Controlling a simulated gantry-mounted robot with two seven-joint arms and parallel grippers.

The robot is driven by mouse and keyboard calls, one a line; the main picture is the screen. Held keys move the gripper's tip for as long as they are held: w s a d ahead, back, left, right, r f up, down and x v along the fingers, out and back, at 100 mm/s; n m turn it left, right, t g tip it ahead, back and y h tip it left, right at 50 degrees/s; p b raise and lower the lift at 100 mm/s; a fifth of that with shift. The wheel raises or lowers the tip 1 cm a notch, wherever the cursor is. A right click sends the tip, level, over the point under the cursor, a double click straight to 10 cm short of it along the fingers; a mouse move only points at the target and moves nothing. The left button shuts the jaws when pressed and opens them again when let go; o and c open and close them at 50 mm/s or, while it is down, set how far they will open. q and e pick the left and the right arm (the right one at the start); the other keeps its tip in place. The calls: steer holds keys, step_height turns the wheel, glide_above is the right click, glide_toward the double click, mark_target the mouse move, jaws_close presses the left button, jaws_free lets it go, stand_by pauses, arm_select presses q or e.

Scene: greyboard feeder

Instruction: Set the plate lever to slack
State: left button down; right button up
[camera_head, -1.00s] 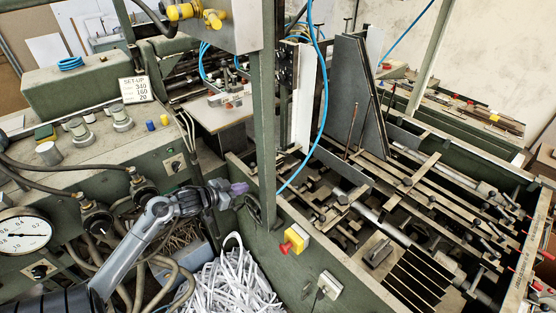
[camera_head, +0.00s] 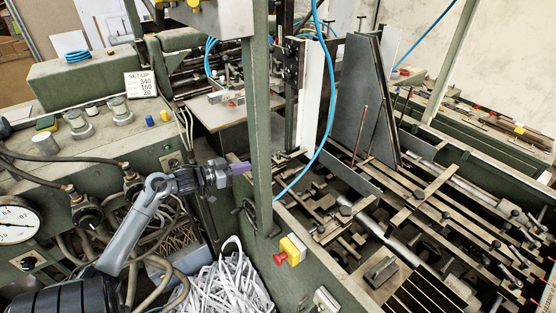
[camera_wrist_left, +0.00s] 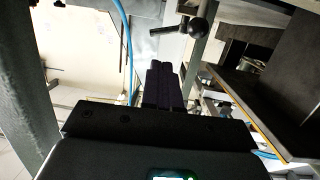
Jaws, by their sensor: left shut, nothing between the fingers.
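My left gripper (camera_head: 240,168) is shut and empty, its purple fingertips beside the green upright post (camera_head: 258,130) of the feeder. In the left wrist view my dark shut fingers (camera_wrist_left: 165,85) point up the picture. A short lever with a black ball knob (camera_wrist_left: 196,27) shows just beyond and to the right of the fingertips, apart from them. It appears to be the plate lever, but I see no marking on it. I cannot make this lever out in the head view. My right gripper is not in view.
A set-up card (camera_head: 140,85) stands on the green console at left. A yellow box with a red button (camera_head: 288,250) is on the feeder's side wall. White paper strips (camera_head: 228,285) lie below my arm. A blue hose (camera_head: 325,125) hangs right of the post.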

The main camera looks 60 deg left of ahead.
arm_select(q)
glide_toward(285, 157)
steer(key=w, duration=0.2)
steer(key=w+f, duration=0.1)
steer(key=w, duration=0.1)
steer(key=shift+w+a+b, duration=0.1)
steer(key=shift+w+b, duration=0.3)
steer(key=shift+w+f, duration=0.25)
steer(key=shift+w, duration=0.65)
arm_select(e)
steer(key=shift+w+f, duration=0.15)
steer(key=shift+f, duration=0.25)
